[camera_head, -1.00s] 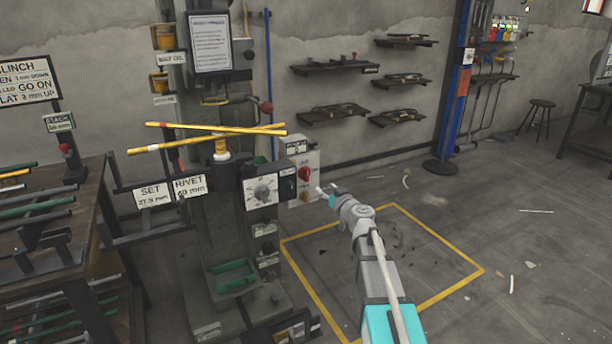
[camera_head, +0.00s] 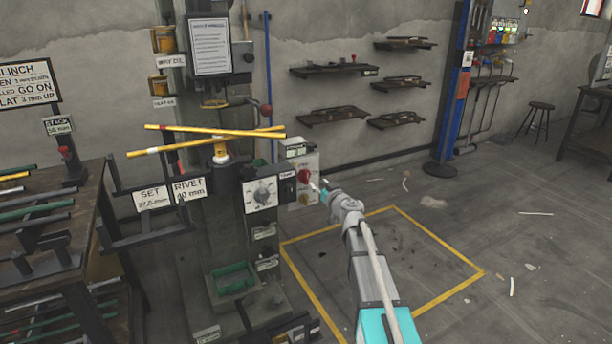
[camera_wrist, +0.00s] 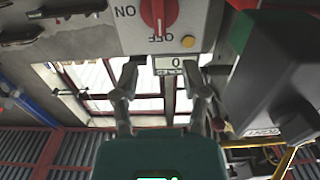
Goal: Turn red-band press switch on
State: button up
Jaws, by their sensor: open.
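A red rotary switch (camera_head: 304,175) is on the light control box (camera_head: 312,162) at the press's right side. In the wrist view the red switch (camera_wrist: 158,12) is at the top edge, partly cut off. Its pale mark points down toward the inverted "OFF" label; "ON" is to its left. My gripper (camera_wrist: 161,75) is open and empty, its two fingers apart below the switch in that view. In the head view my gripper (camera_head: 319,187) is just right of the switch, close to the box. Whether it touches is unclear. I cannot make out a red band on the press.
Two yellow rods (camera_head: 215,133) lie crossed at the press. Floor inside the yellow outline (camera_head: 440,240) is mostly clear.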

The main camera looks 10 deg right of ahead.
aim_at(307, 174)
jog(key=x, duration=0.9)
jog(key=shift+c, duration=0.2)
grip_shut()
jog(key=shift+s+a, duration=0.1)
jog(key=shift+a, duration=0.1)
jog(key=shift+d, duration=0.1)
